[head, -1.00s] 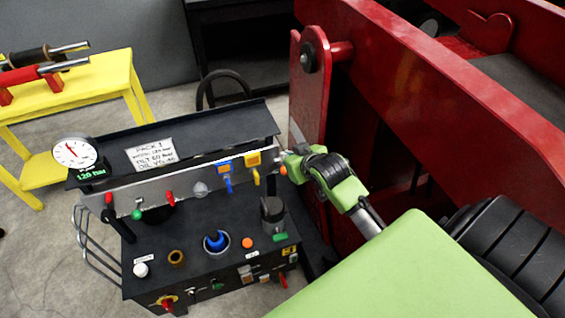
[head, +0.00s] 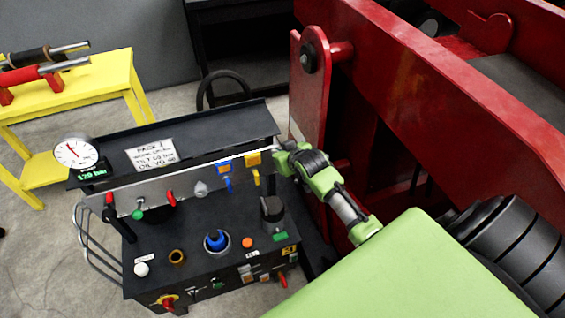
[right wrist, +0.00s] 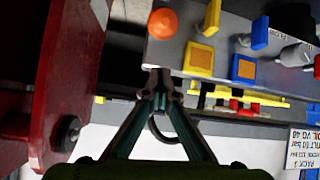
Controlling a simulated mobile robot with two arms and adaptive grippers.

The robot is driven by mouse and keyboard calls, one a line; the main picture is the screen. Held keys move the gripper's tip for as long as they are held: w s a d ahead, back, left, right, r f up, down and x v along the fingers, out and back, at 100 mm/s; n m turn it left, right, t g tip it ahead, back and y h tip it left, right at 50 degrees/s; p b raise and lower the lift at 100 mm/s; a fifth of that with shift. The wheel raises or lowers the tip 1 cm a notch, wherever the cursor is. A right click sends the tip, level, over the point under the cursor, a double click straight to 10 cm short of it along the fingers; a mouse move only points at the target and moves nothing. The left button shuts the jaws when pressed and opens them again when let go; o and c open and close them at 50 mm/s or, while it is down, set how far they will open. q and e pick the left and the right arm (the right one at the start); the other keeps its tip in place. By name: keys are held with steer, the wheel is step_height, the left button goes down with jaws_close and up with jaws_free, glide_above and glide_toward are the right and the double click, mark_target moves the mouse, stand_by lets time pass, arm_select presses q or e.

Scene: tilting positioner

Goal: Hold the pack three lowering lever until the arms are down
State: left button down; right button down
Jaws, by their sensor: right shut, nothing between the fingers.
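A yellow lever (head: 256,177) under a yellow tag (head: 253,158) and a blue lever (head: 228,185) under a blue tag (head: 223,166) are near the panel's right end. My right gripper (head: 281,151) is at that end, shut and empty. In the right wrist view its closed tips (right wrist: 158,82) are close to the panel edge, beside the yellow tag (right wrist: 199,58); contact is unclear. An orange knob (right wrist: 162,23) shows there. The sign's pack number is unclear. My left gripper is out of view.
The red positioner frame (head: 430,80) stands close at the right, beside my right arm. A gauge (head: 76,152) with a 120 bar display is at the pack's left. A yellow bench (head: 70,100) stands at the back left. Grey floor (head: 40,260) is clear at the left.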

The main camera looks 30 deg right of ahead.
steer(key=s+f+p, duration=0.1)
steer(key=s+f, duration=0.1)
steer(key=f, duration=0.1)
steer(key=shift+s, duration=0.2)
steer(key=shift+w, duration=0.1)
steer(key=shift+f, duration=0.1)
